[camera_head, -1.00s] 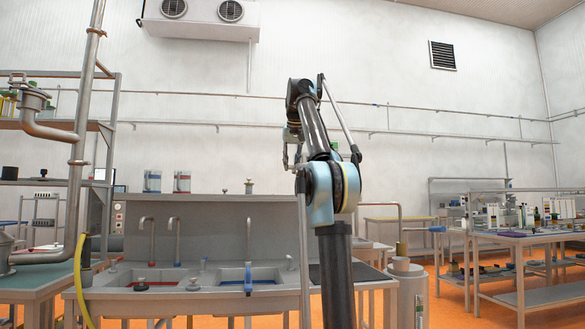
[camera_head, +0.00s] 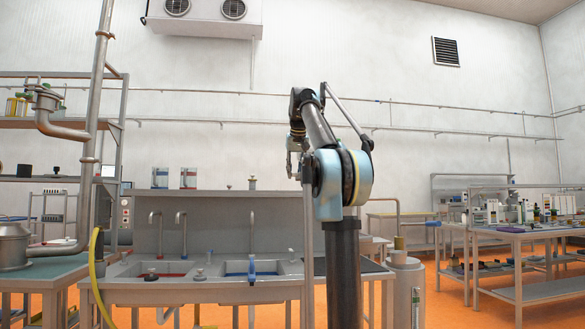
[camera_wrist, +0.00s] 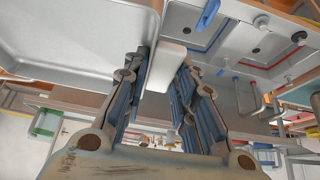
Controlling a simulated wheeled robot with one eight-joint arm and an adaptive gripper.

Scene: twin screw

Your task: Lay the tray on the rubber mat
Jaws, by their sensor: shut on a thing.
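A large grey metal tray (camera_wrist: 75,35) fills the upper left of the wrist view. My gripper (camera_wrist: 166,62) is shut on a pale upright strip at the tray's right edge, which looks like its rim or grip. The tray's far side is cut off by the frame. In the head view my gripper (camera_head: 295,148) is partly behind my arm, and the tray cannot be made out. A dark flat patch (camera_head: 372,267) on the counter right of the sinks may be the rubber mat; part of it is behind my arm.
The sink unit (camera_head: 140,292) stands ahead, with a red-lined and a blue-lined basin, tall taps and a back panel. A steel pipe (camera_head: 96,120) and yellow hose (camera_head: 95,270) are at left. A grey cylinder (camera_head: 403,285) stands right of the counter.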

